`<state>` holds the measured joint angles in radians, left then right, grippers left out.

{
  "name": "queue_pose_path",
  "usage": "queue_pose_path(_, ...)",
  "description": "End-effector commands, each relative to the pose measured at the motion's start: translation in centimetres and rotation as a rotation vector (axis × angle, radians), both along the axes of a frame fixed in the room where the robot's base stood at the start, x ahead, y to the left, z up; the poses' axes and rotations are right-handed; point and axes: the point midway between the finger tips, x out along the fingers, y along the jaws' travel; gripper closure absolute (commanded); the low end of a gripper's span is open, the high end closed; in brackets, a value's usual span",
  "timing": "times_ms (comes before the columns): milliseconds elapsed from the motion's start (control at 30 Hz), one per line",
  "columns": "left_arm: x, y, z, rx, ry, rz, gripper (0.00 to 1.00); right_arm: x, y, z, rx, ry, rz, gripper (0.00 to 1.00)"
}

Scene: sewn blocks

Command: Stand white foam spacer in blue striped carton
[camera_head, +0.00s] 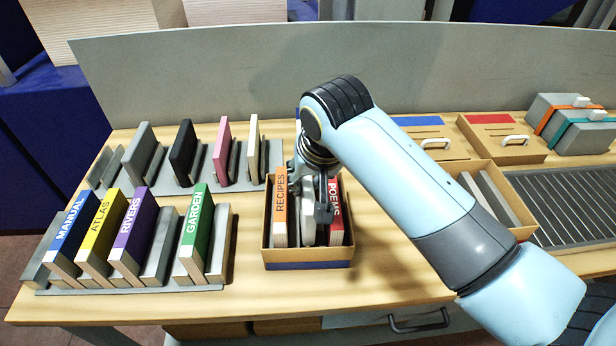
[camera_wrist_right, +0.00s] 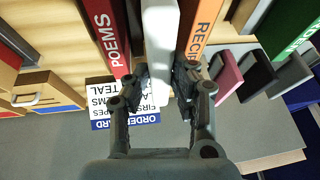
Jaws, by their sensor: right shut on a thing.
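The white foam spacer (camera_head: 308,218) is upright between the orange RECIPES book (camera_head: 280,208) and the red POEMS book (camera_head: 335,212) in the open carton (camera_head: 285,257), which has a blue stripe along its lower front. My right gripper (camera_head: 318,200) reaches down over the carton and is shut on the spacer. In the right wrist view the pale spacer (camera_wrist_right: 160,45) runs between the fingers (camera_wrist_right: 160,88), with POEMS on its left and RECIPES on its right. Whether its bottom touches the carton floor is hidden. My left gripper is not in view.
A rack (camera_head: 130,290) at left holds the MANUAL, ATLAS, RIVERS and GARDEN books, with grey, black, pink and cream slabs behind. Blue- and red-marked boxes (camera_head: 490,118) and another open carton (camera_head: 525,232) are at right. A grey panel (camera_head: 240,75) stands behind.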

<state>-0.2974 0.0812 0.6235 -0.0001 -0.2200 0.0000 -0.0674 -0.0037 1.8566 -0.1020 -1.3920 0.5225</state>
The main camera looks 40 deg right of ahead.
Motion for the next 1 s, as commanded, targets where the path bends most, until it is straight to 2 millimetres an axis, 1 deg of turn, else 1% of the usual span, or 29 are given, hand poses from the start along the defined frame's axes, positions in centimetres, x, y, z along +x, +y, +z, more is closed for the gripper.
queue_pose_path(33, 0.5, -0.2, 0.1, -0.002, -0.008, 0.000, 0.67, 0.0, 0.0, -0.2, 0.000, 0.000, 0.000, 1.00)
queue_pose_path(133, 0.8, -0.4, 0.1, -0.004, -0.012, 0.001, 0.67, 0.0, 0.0, -0.2, 0.000, -0.001, 0.000, 1.00)
queue_pose_path(267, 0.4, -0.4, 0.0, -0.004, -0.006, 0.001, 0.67, 0.0, 0.0, -0.2, 0.000, -0.001, 0.000, 1.00)
queue_pose_path(533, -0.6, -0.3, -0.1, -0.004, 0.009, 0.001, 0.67, 0.0, 0.0, -1.0, 0.000, 0.000, 0.000, 1.00)
queue_pose_path(567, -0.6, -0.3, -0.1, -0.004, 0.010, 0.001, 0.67, 0.0, 0.0, -1.0, 0.000, 0.000, 0.000, 0.75)
queue_pose_path(700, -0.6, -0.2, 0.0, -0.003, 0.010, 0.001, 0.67, 0.0, 0.0, -1.0, 0.000, 0.000, 0.000, 0.56)
queue_pose_path(733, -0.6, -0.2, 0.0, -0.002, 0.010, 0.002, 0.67, 0.0, 0.0, -1.0, 0.000, 0.000, 0.000, 0.54)
queue_pose_path(1000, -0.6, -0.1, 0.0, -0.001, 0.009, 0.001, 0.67, 0.0, 0.0, -0.8, 0.001, -0.001, -0.001, 0.54)
